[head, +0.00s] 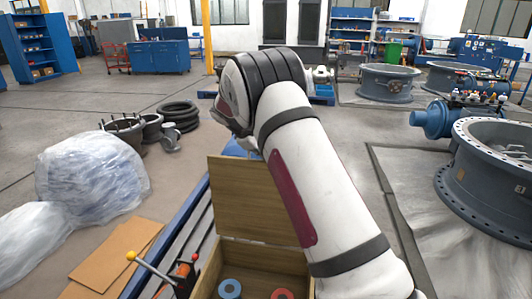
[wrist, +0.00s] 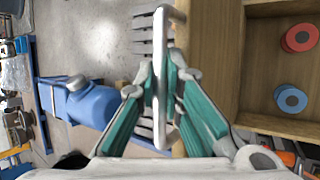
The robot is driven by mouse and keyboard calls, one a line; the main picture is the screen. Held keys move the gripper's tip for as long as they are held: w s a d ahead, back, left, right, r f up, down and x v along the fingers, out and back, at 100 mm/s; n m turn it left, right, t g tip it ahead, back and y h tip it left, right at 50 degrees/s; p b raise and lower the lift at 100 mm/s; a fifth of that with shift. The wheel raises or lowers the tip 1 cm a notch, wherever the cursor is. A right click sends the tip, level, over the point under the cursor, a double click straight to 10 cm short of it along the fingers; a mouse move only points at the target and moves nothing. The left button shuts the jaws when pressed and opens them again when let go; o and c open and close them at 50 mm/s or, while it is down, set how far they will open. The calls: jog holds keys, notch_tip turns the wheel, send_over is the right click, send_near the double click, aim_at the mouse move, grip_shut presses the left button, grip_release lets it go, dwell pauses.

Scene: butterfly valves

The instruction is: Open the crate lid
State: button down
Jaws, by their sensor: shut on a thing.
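The wooden crate (head: 208,280) is at the bottom centre of the head view, with its inside exposed. Its lid (head: 245,200) stands up, roughly upright, at the crate's far side; my arm covers its right part. In the wrist view the lid (wrist: 212,60) is seen beside the crate's inside (wrist: 268,70). A metal bar handle (wrist: 160,100) runs between my gripper's teal fingers. My gripper (wrist: 166,72) is shut on this handle. In the head view my gripper is hidden behind the arm.
A blue ring (head: 230,289) and a red ring (head: 282,294) lie in the crate. A yellow-knobbed lever (head: 150,265) is left of it. Plastic-wrapped bundles (head: 90,178) lie further left. Large flanged valve bodies (head: 490,180) stand at right. Floor beyond is open.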

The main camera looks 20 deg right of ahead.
jog(key=c, duration=1.7)
grip_release()
jog(key=shift+f, duration=0.1)
jog(key=shift+a, duration=0.1)
jog(key=v, duration=1.2)
